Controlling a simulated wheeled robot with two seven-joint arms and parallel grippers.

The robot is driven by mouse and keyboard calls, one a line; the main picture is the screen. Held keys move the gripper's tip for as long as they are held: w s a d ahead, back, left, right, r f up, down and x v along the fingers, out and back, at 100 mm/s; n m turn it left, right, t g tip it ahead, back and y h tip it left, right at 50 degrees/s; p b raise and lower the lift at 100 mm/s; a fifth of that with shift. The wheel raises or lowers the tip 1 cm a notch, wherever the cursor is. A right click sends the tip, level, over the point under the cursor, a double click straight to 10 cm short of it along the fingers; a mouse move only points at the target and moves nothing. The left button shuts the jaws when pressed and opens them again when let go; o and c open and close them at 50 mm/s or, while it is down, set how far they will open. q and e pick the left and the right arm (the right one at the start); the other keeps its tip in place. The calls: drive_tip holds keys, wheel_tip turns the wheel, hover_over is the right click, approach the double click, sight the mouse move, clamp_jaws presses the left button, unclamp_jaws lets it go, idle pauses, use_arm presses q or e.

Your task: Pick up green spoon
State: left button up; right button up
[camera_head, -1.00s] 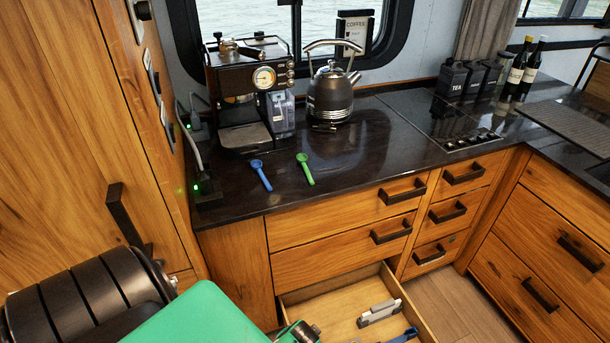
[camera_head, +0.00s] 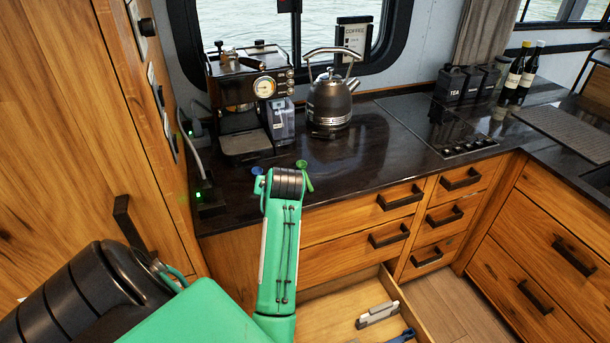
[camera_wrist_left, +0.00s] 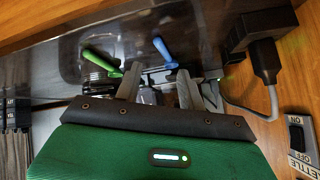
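The green spoon lies on the dark counter; in the head view only its bowl (camera_head: 302,163) and part of its handle (camera_head: 309,185) show beside my left arm. In the left wrist view the green spoon (camera_wrist_left: 100,60) is left of the gripper's left finger. The blue spoon (camera_head: 257,171) is mostly hidden by my arm in the head view; in the wrist view the blue spoon (camera_wrist_left: 163,50) lies ahead, between the finger lines. My left gripper (camera_wrist_left: 160,70) is open and empty, with its fingers apart; the head view hides it behind the arm. My right gripper is not in view.
A coffee machine (camera_head: 245,100) and kettle (camera_head: 330,100) stand behind the spoons. A black power socket with a plug (camera_head: 207,198) is at left beside the tall cabinet. An open drawer (camera_head: 340,312) sits below my arm. The counter right of the green spoon is clear.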

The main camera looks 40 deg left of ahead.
use_arm(q)
drive_tip(key=w+a+r+n+g, duration=0.1)
drive_tip(key=w+a+r+n, duration=0.1)
drive_tip(key=a, duration=0.2)
drive_tip(key=n+g+h, duration=0.1)
drive_tip(key=n+h, duration=0.1)
drive_tip(key=h, duration=0.2)
approach(306, 175)
drive_tip(key=p+x, duration=0.2)
drive_tip(key=x, duration=0.1)
drive_tip(key=shift+s+d, duration=0.1)
drive_tip(key=shift+s, duration=0.1)
drive_tip(key=p+x, duration=0.2)
drive_tip(key=x, duration=0.2)
drive_tip(key=shift+w+a+f, duration=0.15)
drive_tip(key=shift+w+a, duration=0.05)
drive_tip(key=shift+a, duration=0.05)
drive_tip(key=shift+w+a+f, duration=0.1)
drive_tip(key=shift+f, duration=0.25)
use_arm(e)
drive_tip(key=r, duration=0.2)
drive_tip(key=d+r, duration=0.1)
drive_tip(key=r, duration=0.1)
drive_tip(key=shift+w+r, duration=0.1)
use_arm(q)
drive_tip(key=shift+f, duration=0.1)
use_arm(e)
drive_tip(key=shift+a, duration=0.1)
